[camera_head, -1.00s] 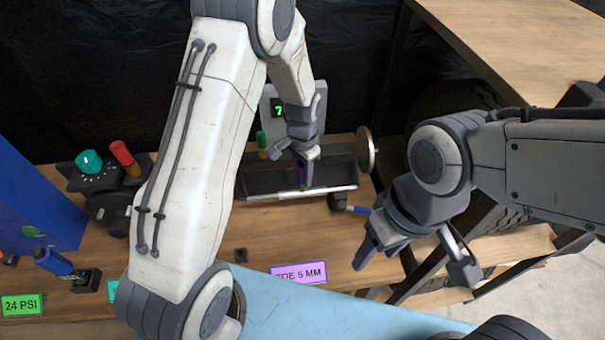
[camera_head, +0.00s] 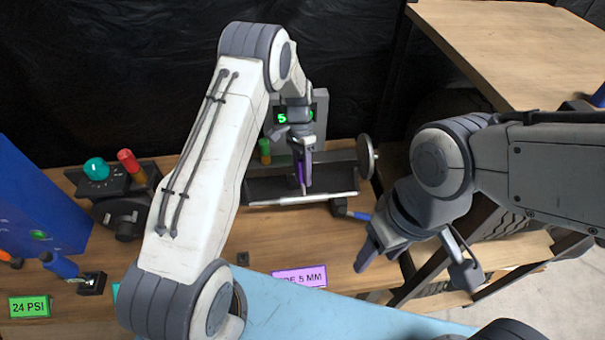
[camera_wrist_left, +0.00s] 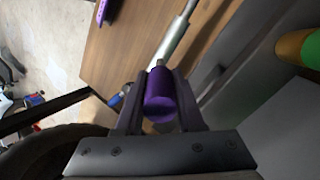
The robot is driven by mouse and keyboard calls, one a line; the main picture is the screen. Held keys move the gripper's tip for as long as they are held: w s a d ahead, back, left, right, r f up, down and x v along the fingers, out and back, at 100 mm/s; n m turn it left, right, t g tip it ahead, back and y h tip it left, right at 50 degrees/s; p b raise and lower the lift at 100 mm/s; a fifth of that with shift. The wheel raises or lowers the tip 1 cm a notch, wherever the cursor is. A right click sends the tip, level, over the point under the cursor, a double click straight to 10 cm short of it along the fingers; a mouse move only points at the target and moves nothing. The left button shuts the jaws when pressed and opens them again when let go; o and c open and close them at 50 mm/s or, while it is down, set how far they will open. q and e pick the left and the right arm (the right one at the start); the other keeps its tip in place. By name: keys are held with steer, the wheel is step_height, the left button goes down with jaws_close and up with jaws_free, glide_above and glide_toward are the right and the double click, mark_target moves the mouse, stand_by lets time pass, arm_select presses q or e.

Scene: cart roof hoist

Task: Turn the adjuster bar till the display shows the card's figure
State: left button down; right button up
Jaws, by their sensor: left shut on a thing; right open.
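The adjuster bar's purple end (camera_wrist_left: 160,98) sits between the fingers of my left gripper (camera_wrist_left: 158,108), which is shut on it. In the head view my left gripper (camera_head: 301,165) hangs over the dark trough of the device. The display (camera_head: 281,117) behind it shows a green 5; my gripper partly covers the display housing. My right gripper (camera_head: 418,264) is open and empty at the bench's right end.
A round metal disc (camera_head: 367,157) stands at the device's right end, with a blue-handled tool (camera_head: 352,211) in front. Teal and red knobs (camera_head: 96,169), a blue box (camera_head: 40,215) and a green "24 PSI" card (camera_head: 29,307) are at left.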

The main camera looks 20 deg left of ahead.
arm_select(q)
steer(key=c, duration=0.5)
jaws_free()
steer(key=shift+b+v, duration=1.05)
steer(key=shift+v, duration=4.2)
